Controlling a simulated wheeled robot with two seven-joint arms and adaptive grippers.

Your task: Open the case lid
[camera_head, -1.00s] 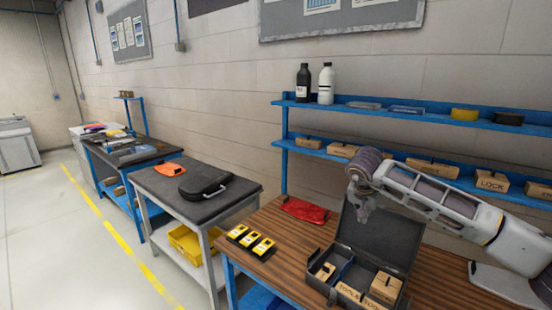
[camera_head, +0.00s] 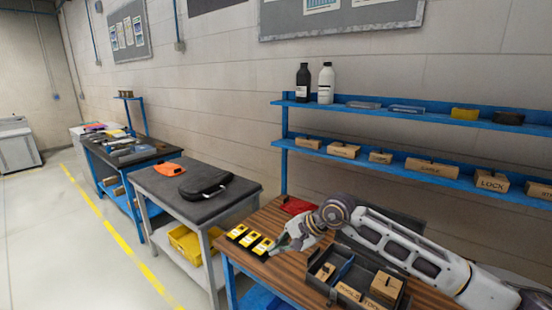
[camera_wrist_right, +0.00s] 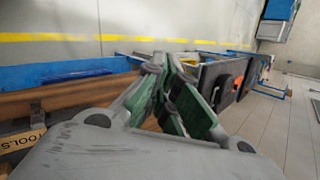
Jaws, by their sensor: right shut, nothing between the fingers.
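A dark grey case (camera_head: 317,286) sits on the wooden-topped bench. Its lid (camera_head: 405,222) stands raised at the back, partly hidden behind my right arm. Inside the case are small wooden blocks with dark lettering and a blue item (camera_head: 343,268). My right gripper (camera_head: 277,248) is shut and empty, left of the case and close to the yellow-and-black items. In the right wrist view its green-sided fingers (camera_wrist_right: 190,85) are together with nothing between them. A lettered block (camera_wrist_right: 24,142) shows at the left edge there. My left gripper is not in view.
Yellow-and-black items (camera_head: 249,241) lie at the bench's left edge. A red cloth-like item (camera_head: 296,205) lies behind them. A blue shelf (camera_head: 440,116) with bottles and boxes runs along the wall.

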